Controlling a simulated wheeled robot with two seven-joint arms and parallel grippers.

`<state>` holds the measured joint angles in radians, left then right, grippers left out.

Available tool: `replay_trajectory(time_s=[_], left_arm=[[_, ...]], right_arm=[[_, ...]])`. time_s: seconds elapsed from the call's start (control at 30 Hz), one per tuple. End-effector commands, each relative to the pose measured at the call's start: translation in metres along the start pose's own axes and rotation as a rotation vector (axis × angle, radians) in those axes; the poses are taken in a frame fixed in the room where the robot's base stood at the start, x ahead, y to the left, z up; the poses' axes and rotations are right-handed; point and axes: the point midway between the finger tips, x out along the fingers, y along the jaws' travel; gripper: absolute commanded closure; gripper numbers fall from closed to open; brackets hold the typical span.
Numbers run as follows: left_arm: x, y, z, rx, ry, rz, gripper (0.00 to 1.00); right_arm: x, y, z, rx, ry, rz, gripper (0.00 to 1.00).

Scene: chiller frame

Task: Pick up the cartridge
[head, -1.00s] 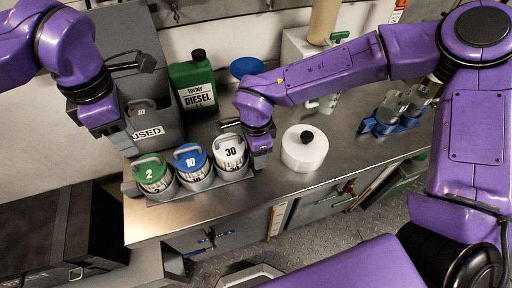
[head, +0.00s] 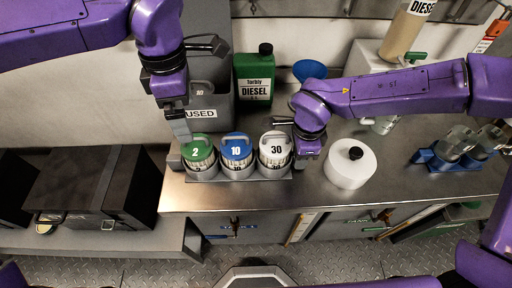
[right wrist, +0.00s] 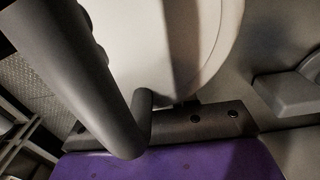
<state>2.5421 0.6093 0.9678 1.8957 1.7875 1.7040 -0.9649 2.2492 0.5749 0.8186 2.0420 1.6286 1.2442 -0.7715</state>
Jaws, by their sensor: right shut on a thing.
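Three cartridges with looped handles stand in a grey holder (head: 240,177): a green-topped one marked 2 (head: 197,152), a blue-topped one marked 10 (head: 237,152) and a white-topped one marked 30 (head: 274,151). My right gripper (head: 295,145) is at the right side of the 30 cartridge and shut on its handle. In the right wrist view a thick grey handle bar (right wrist: 85,75) crosses in front of a pale round surface (right wrist: 165,45). My left gripper (head: 181,128) hangs just behind and left of the 2 cartridge; its jaw opening is unclear.
A grey USED bin (head: 205,95) and a green diesel jug (head: 254,82) stand behind. A white round container (head: 350,168) sits right of the holder, near my right arm. A blue rack (head: 445,163) with jars is further right. The steel counter's front strip is clear.

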Motion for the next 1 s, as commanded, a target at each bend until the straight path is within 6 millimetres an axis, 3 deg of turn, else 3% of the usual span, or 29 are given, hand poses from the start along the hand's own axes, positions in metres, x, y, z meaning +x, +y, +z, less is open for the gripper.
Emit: replay_trajectory(time_s=[0.17,0.27,0.7,0.83,1.0], left_arm=[[-0.0002,0.0000,0.0000,-0.064,0.000,0.000,0.00],[-0.0005,0.0001,0.0002,-0.251,0.000,0.001,0.00],[-0.0016,0.0000,0.0015,-1.626,0.000,0.001,0.00],[-0.0018,0.0000,0.0017,-1.950,0.000,0.001,0.00],[-0.0017,0.0000,0.0018,-2.177,0.001,0.000,0.00]], right_arm=[[-0.0007,-0.0004,0.0002,0.000,-0.001,-0.001,1.00],[-0.0007,-0.0004,0.0003,0.000,-0.001,-0.001,1.00],[-0.0007,-0.0004,0.0003,0.000,-0.001,-0.001,1.00],[-0.0007,-0.0004,0.0003,0.000,-0.001,-0.001,1.00],[-0.0007,-0.0004,0.0003,0.000,-0.001,-0.001,1.00]])
